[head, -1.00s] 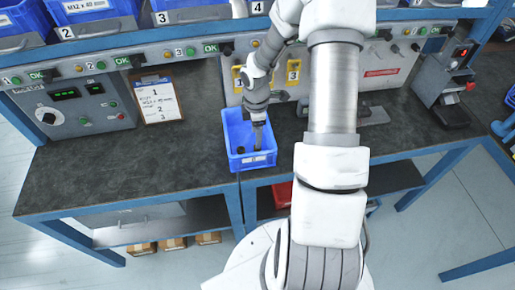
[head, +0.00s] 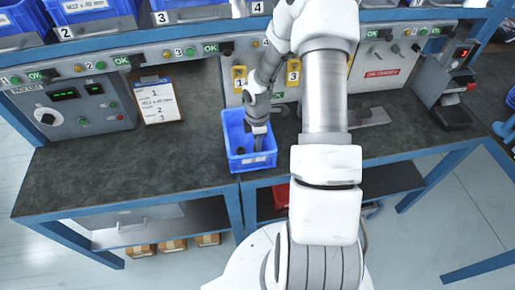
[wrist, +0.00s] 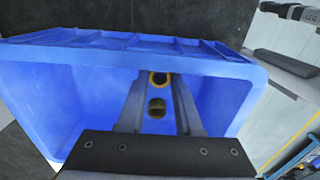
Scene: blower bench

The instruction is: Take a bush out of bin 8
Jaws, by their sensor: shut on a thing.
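The blue bin (head: 232,128) stands on the bench near its front edge, with a white label on its front too small to read. It also fills much of the wrist view (wrist: 90,95). Dark small parts (head: 240,151) lie inside it. My gripper (head: 259,147) points down into the bin.
A clipboard (head: 158,102) leans at the back, left of the bin. A control box (head: 75,115) stands at the back left and a device with a red display (head: 448,80) at the right. Blue bins (head: 95,10) line the shelf above. The bench left of the bin is clear.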

